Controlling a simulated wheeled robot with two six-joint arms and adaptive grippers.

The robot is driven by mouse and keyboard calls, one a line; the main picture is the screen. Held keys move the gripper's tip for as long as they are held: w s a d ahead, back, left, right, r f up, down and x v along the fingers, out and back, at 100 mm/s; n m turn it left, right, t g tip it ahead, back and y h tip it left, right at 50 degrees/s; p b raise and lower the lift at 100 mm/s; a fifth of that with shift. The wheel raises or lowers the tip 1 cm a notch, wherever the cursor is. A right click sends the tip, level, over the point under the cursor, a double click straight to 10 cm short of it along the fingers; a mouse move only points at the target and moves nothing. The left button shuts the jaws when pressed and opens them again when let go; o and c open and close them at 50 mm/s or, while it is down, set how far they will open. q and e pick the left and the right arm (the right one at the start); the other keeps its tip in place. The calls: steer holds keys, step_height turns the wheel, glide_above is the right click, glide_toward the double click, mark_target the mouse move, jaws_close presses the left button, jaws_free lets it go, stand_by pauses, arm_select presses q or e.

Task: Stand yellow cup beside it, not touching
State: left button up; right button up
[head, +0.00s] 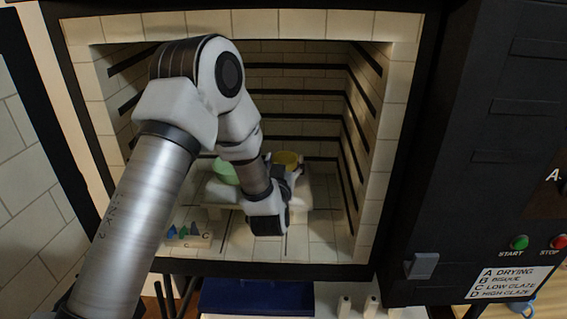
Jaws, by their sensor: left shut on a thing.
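The yellow cup (287,158) is inside the kiln, at the far end of my left arm. My left gripper (286,174) is shut on the yellow cup; the wrist hides part of the fingers and the cup's lower part. A pale green vessel (223,170) stands to the left of the yellow cup, partly covered by my arm. A gap seems to lie between the two, but my arm blocks part of the view. I cannot tell whether the yellow cup rests on the shelf. My right gripper is out of view.
A pale kiln shelf (301,200) lies under the vessels. A cone plaque (189,237) with small blue and green cones, marked C, sits at the front left of the kiln floor. Brick walls with dark grooves close in on both sides. The black door with START and STOP buttons (519,242) is at right.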

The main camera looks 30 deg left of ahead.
arm_select(q)
steer(key=shift+r, duration=0.2)
steer(key=shift+s+d+f, duration=0.1)
steer(key=shift+f, duration=0.05)
steer(key=o, duration=1.2)
steer(key=shift+f, duration=0.1)
steer(key=shift+o, duration=0.2)
steer(key=shift+r, duration=0.2)
steer(key=b+v, duration=0.1)
steer(key=v, duration=1.1)
steer(key=shift+b, duration=0.3)
